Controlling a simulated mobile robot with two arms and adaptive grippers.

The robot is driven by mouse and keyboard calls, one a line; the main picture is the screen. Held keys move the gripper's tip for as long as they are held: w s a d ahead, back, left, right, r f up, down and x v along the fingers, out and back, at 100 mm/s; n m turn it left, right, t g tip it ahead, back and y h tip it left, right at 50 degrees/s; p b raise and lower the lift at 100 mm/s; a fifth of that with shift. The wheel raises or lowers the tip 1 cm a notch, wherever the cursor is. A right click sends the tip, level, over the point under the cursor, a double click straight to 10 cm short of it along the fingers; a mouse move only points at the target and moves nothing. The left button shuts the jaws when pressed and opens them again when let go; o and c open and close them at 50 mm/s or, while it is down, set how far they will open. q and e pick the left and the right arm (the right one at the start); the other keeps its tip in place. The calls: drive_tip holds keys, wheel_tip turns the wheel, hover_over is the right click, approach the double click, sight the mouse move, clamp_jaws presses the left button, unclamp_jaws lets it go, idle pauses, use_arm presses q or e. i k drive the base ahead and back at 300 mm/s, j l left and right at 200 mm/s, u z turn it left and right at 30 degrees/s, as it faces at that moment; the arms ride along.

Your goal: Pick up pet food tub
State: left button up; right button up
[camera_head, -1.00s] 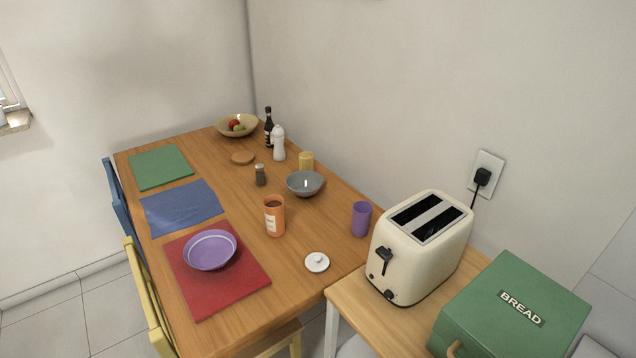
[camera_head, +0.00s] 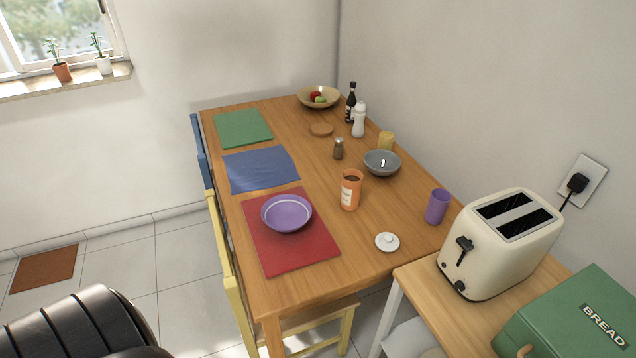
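An orange tub (camera_head: 351,190) with a white label and dark brown contents stands upright and open on the wooden table. It looks like the pet food tub, but the label is too small to read. It stands right of the red placemat and in front of the grey bowl, with clear wood around it. A small white lid with a knob (camera_head: 387,242) lies on the table nearer to me. Neither of my grippers is in view.
The table (camera_head: 318,220) also holds a purple bowl (camera_head: 287,213), grey bowl (camera_head: 382,163), purple cup (camera_head: 437,207), shaker (camera_head: 338,149) and bottles. A toaster (camera_head: 500,244) and bread box (camera_head: 575,318) stand at right. Chairs line the table's left side. A black ribbed object (camera_head: 75,330) is at lower left.

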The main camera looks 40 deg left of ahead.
sight(352, 179)
drive_tip(key=u, duration=1.4)
drive_tip(key=l, duration=0.15)
drive_tip(key=i+j, duration=0.1)
drive_tip(key=j, duration=0.3)
drive_tip(key=i+j, duration=0.1)
drive_tip(key=j, duration=0.3)
drive_tip(key=z, duration=0.05)
